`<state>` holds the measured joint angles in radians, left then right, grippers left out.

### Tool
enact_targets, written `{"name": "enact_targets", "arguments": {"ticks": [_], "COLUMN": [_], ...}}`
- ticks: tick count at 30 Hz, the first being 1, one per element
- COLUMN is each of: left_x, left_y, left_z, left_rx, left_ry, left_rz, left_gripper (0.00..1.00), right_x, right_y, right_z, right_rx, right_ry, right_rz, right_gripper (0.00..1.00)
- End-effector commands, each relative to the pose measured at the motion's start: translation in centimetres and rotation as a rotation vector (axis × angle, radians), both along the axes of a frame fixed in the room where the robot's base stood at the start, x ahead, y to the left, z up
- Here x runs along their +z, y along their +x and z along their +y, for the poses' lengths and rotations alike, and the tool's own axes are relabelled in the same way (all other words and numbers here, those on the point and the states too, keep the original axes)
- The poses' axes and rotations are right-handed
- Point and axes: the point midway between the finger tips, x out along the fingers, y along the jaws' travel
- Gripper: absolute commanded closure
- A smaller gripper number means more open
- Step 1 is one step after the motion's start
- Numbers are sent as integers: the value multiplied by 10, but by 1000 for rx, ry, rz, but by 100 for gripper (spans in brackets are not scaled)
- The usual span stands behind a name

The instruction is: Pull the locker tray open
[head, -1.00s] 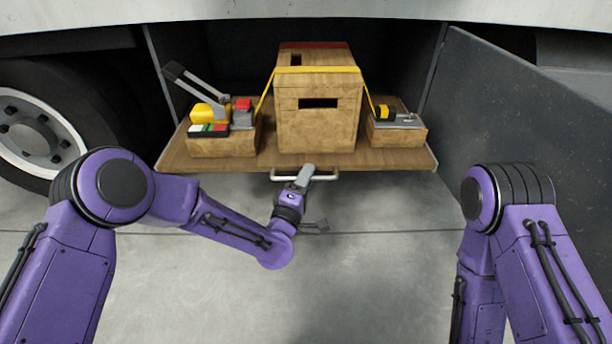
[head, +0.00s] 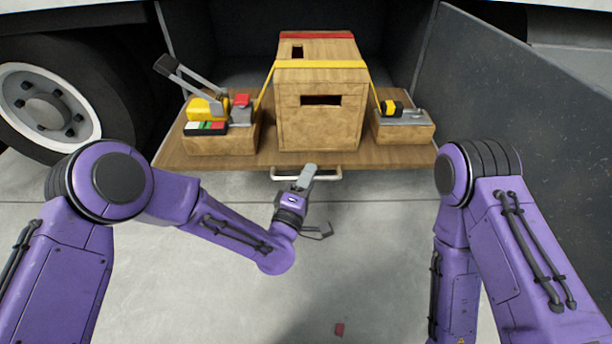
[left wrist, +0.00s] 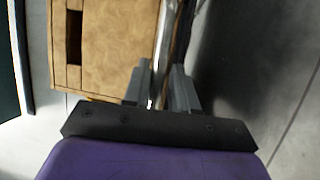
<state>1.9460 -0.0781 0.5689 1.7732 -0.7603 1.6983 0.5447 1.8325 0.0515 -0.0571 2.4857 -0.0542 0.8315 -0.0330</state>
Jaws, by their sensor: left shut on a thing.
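The locker tray (head: 230,161) is a wooden board sticking out of the dark locker under the truck. A pale metal bar handle (head: 331,173) runs along its front edge. My left gripper (head: 308,172) is shut on the handle. In the left wrist view the bar (left wrist: 158,80) passes between the two grey fingers (left wrist: 160,85). A wooden box (head: 320,115) with slots and a yellow strap stands in the middle of the tray. My right arm comes in at the right; its gripper is out of the picture.
On the tray, a wooden block (head: 222,142) at left carries a yellow and grey tool, and another block (head: 405,130) at right carries a yellow and black item. A dark locker door (head: 510,110) hangs at right, a wheel (head: 48,105) at left. A small red piece (head: 339,329) lies on the floor.

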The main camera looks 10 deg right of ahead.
Motion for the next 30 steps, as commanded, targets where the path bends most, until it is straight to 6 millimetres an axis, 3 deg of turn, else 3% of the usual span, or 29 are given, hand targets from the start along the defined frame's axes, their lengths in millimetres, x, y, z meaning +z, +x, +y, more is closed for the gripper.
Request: {"name": "enact_targets", "arguments": {"ticks": [1,5,6,7,25,30], "left_x": [8,8,8,8,2,0], "left_y": [3,3,3,4,1,-19], "left_z": [0,0,0,0,1,11], "left_rx": [4,4,4,4,3,1], "left_ry": [-9,-9,-9,-9,-2,1], "left_rz": [-16,-16,-16,-16,-4,0], "left_gripper": [100,100,63,60,60,60], "right_x": [1,1,1,1,1,8], "right_y": [0,0,0,0,0,6], "right_z": [0,0,0,0,0,0], "right_rx": [0,1,1,1,0,-40], "right_ry": [0,0,0,0,0,-17], "right_rz": [0,1,1,1,0,-53], "right_gripper": [57,57,57,57,57,57]}}
